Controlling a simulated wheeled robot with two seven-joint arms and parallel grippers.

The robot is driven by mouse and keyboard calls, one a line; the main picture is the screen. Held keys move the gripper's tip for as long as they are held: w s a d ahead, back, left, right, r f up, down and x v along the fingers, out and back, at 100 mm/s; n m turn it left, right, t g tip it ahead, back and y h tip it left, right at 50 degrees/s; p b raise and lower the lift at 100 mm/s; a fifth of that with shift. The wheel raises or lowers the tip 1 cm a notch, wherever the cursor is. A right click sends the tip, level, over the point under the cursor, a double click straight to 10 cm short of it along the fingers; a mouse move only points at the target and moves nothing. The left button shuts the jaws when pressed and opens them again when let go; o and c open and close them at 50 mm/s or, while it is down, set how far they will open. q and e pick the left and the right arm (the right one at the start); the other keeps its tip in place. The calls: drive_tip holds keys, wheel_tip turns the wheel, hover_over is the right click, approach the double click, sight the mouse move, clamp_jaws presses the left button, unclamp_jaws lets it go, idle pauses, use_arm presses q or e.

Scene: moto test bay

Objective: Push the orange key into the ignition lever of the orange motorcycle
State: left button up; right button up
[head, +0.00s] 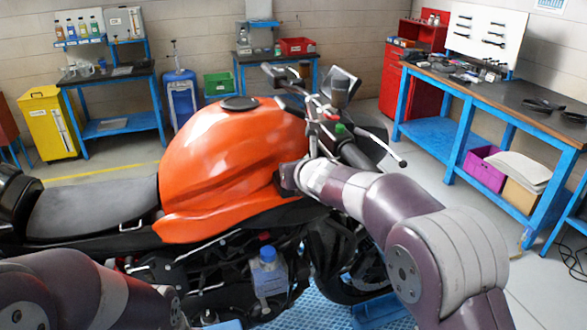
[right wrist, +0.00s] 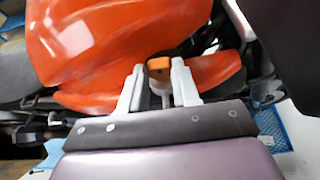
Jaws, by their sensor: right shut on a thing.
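The orange motorcycle (head: 235,150) stands across the middle of the head view, its tank also filling the upper part of the right wrist view (right wrist: 100,40). My right gripper (right wrist: 158,78) is at the tank's front edge, below the handlebars; in the head view my arm mostly hides it. It is shut on the orange key (right wrist: 158,65), whose orange head shows between the two pale fingers. A light, narrow piece shows just below that head; I cannot tell what it is. I cannot make out the ignition lever or whether the key touches it.
The handlebar with its levers (head: 372,142) rises close to my right arm. A blue-capped bottle (head: 268,272) is low beside the motorcycle. A blue workbench (head: 500,105) stands at the right, with open grey floor between it and the motorcycle.

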drive_tip(key=o, duration=1.1)
use_arm(q)
drive_tip(key=shift+f, duration=0.15)
use_arm(e)
drive_tip(key=shift+s+d+r, duration=0.1)
drive_tip(key=shift+s+r, duration=0.05)
drive_tip(key=shift+s, duration=0.15)
drive_tip(key=v, duration=1.2)
